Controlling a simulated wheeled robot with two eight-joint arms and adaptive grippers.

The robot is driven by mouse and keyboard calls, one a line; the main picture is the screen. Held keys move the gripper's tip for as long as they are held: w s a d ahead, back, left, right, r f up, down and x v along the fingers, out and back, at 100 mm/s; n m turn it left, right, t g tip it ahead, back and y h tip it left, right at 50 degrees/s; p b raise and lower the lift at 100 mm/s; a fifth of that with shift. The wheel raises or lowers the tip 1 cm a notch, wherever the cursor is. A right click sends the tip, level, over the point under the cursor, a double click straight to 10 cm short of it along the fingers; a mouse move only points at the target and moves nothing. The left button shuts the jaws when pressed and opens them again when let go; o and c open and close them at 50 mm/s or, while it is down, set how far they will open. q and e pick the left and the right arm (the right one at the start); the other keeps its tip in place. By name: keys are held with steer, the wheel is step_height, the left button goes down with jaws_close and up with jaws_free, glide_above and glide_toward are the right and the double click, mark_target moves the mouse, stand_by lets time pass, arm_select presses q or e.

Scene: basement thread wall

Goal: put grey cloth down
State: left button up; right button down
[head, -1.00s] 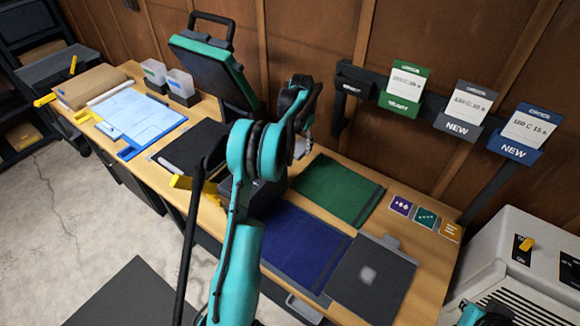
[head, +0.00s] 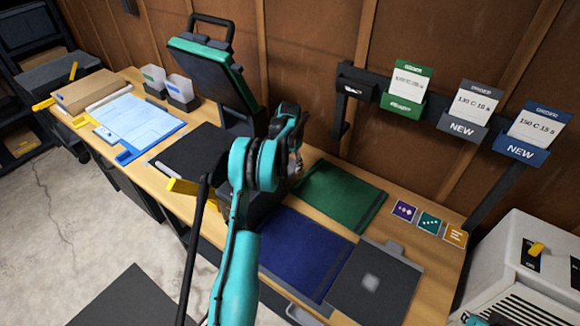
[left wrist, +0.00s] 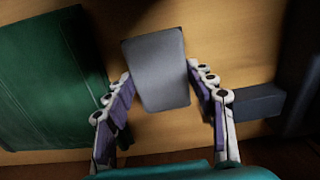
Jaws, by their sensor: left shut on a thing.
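My left gripper (left wrist: 159,72) is shut on a small, flat, smooth grey piece, which I take for the grey cloth (left wrist: 158,75). Its fingers meet the piece on two opposite sides. In the head view my left gripper (head: 297,165) is above the bench, between the black press and the green mat (head: 340,194). The grey piece is hidden there behind my arm. In the left wrist view the green mat (left wrist: 45,85) is on the left and bare wood lies behind the grey piece.
A blue mat (head: 305,252) and a dark grey mat with a pale square (head: 385,300) lie at the front right of the workbench. The press with raised lid (head: 212,75) stands further left. Order holders (head: 460,125) hang on the wall. A grey machine (head: 520,262) stands at right.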

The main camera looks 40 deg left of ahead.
arm_select(q)
steer(key=shift+r, duration=0.1)
steer(key=o, duration=1.3)
steer(key=shift+f, duration=0.2)
